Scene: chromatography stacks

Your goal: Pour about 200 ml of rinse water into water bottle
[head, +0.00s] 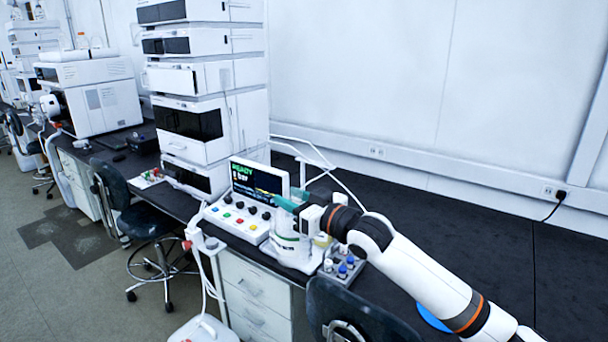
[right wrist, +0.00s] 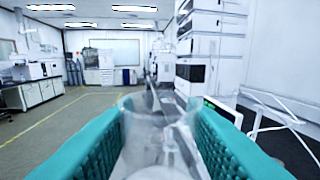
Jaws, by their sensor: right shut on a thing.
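My right gripper (head: 290,203) reaches in from the right in the head view, its teal fingers at the control unit's right side. In the right wrist view my right gripper (right wrist: 160,115) is shut on a clear, see-through vessel (right wrist: 150,145). Its rim shows between the teal fingers, and I cannot tell its fill level. In the head view a whitish, clear container (head: 290,245) with dark green marking shows just below the fingers, partly hidden by the gripper. I cannot tell whether it is the held vessel or the water bottle. My left gripper is not in view.
A control unit (head: 240,220) with a lit screen and coloured buttons stands left of the gripper. A grey rack (head: 345,268) with blue- and white-capped vials is close below my wrist. A tall instrument stack (head: 205,75) rises behind. The black bench (head: 450,235) to the right is largely clear.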

